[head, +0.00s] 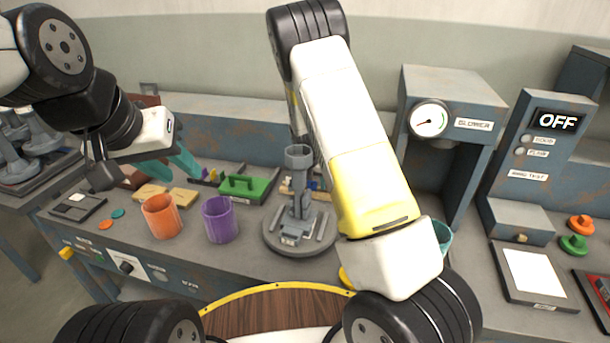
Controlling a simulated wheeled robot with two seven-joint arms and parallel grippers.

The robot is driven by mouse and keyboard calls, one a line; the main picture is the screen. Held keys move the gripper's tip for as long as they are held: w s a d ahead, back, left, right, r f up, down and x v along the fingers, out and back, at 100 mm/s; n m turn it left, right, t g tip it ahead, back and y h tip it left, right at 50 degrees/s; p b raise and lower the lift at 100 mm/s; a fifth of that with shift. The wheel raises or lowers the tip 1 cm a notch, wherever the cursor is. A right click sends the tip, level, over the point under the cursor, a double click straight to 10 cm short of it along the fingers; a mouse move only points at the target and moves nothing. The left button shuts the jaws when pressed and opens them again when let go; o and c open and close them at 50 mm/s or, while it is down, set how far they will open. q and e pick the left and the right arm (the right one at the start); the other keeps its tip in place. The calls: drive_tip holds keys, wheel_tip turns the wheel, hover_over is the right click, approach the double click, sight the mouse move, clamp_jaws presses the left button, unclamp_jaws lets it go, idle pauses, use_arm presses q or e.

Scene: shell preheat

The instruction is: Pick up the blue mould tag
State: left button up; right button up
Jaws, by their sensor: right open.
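My left gripper (178,172), with teal fingers, reaches over the back left of the bench. Its fingertips are close to small coloured pieces beside a green block with a handle (243,187). I cannot tell whether its fingers hold anything. A small purple-blue piece (205,173) shows just right of the fingers; I cannot tell whether it is the blue mould tag. More small blue and yellow pieces (316,185) stand behind the grey stand, partly covered by it and my right arm.
An orange cup (162,216) and a purple cup (219,219) stand near the bench front. The grey stand (298,225) is right of them. A round wooden top (270,310) is in front.

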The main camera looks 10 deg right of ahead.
clamp_jaws()
